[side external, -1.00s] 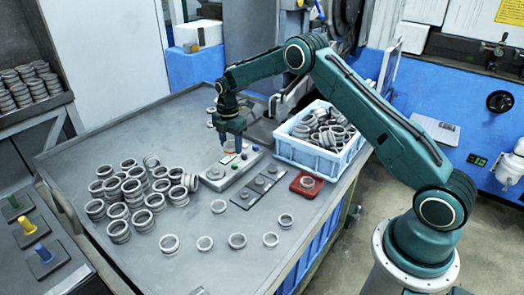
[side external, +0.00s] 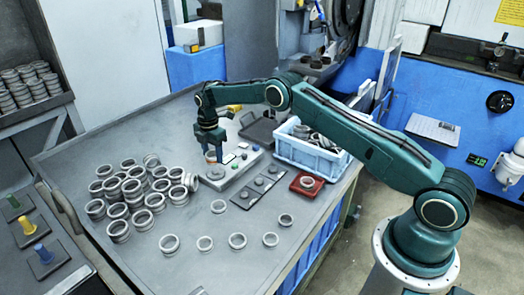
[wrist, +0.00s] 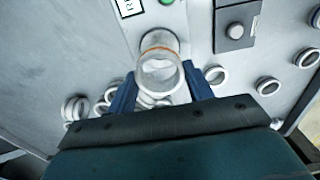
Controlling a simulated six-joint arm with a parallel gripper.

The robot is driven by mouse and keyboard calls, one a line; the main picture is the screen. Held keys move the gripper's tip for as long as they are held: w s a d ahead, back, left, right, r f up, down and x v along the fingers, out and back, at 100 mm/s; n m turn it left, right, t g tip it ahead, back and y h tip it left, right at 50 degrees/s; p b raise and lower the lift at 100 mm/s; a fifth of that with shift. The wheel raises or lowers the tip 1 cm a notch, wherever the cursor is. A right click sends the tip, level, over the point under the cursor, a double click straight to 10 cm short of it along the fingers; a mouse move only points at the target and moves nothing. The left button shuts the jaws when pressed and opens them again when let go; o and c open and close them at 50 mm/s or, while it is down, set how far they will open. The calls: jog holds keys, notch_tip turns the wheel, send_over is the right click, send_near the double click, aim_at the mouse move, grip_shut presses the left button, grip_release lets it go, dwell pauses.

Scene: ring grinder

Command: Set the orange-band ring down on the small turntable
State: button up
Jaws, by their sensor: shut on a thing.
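My gripper (side external: 211,152) is shut on the orange-band ring (wrist: 160,72), a pale ring with a thin orange stripe. In the wrist view the ring stands between the two blue fingers. In the side view the ring is small and partly hidden by the fingers. The small turntable (side external: 215,174) is a round grey disc on the left end of the pale control box. My gripper and the ring are just above the turntable in the side view. I cannot tell whether they touch. In the wrist view the ring hides most of what is under it.
Many grey rings (side external: 128,195) are heaped left of the box, with several loose ones in front. A dark strip with round pads (side external: 258,186) and a red tray holding a ring (side external: 306,183) lie to the right. A blue crate of rings (side external: 302,160) stands behind.

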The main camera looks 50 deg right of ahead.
aim_at(215, 170)
jog(key=shift+f, duration=0.15)
jog(key=shift+f, duration=2.25)
jog(key=o, duration=1.2)
notch_tip(215, 170, up, 14)
jog(key=shift+f, duration=0.1)
